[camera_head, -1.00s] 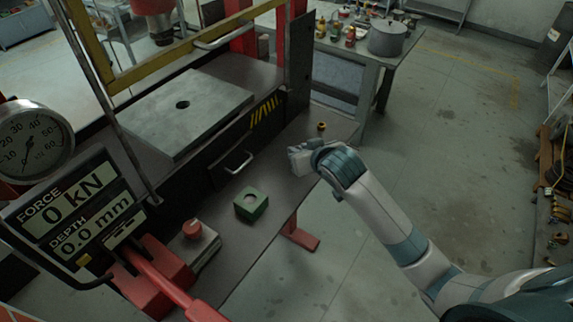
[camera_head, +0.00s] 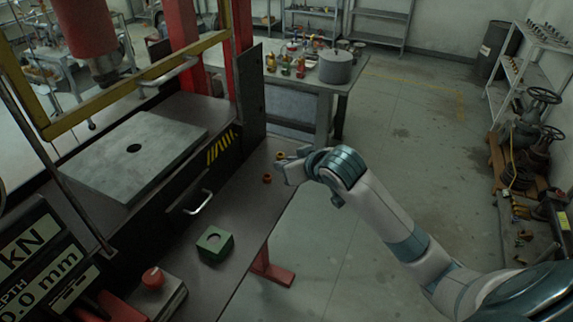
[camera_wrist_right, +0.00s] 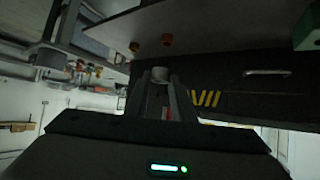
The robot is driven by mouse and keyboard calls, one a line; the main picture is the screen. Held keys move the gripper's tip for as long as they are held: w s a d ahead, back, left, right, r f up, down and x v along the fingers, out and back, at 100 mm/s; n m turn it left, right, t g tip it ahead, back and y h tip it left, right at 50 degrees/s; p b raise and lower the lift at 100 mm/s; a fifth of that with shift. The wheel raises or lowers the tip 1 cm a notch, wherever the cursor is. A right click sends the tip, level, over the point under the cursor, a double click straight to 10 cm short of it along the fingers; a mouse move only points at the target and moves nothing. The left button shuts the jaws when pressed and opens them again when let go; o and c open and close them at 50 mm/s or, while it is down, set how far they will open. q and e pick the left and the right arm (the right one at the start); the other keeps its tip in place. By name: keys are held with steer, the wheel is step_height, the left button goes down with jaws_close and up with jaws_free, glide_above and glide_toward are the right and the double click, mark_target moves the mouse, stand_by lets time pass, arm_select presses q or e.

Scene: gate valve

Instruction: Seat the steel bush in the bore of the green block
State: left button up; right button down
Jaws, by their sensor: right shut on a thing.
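The green block (camera_head: 214,243) with a round bore in its top sits on the dark bench. A corner of it also shows at the upper right of the wrist view (camera_wrist_right: 309,30). My right gripper (camera_head: 283,167) is at the bench's right side, beyond the block and away from it. In the wrist view, its fingers are shut on a small grey cylinder, the steel bush (camera_wrist_right: 160,73), at their tips. The bush cannot be made out in the head view. The bore looks empty. My left gripper is not in view.
Two small brass-coloured pieces (camera_head: 267,178) stand close to my right gripper. The press plate (camera_head: 133,150), a drawer handle (camera_head: 198,202) and a red-knobbed box (camera_head: 153,279) lie left of the block. The bench between gripper and block is clear.

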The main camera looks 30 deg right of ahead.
stand_by(0.3)
steer(key=shift+m+h, duration=0.3)
steer(key=s+a+f+b, duration=0.1)
steer(key=s+a+b, duration=0.1)
steer(key=a+b, duration=0.1)
steer(key=s+a+f+b, duration=0.2)
steer(key=a, duration=0.1)
steer(key=s+a+f+b, duration=0.2)
steer(key=a+b, duration=0.1)
steer(key=shift+s+a+f+b, duration=0.1)
steer(key=shift+s+a+b, duration=0.2)
steer(key=shift+s, duration=0.1)
steer(key=shift+s+a+b, duration=0.3)
steer(key=shift+s+a, duration=0.05)
steer(key=shift+s, duration=0.25)
steer(key=shift+f, duration=0.1)
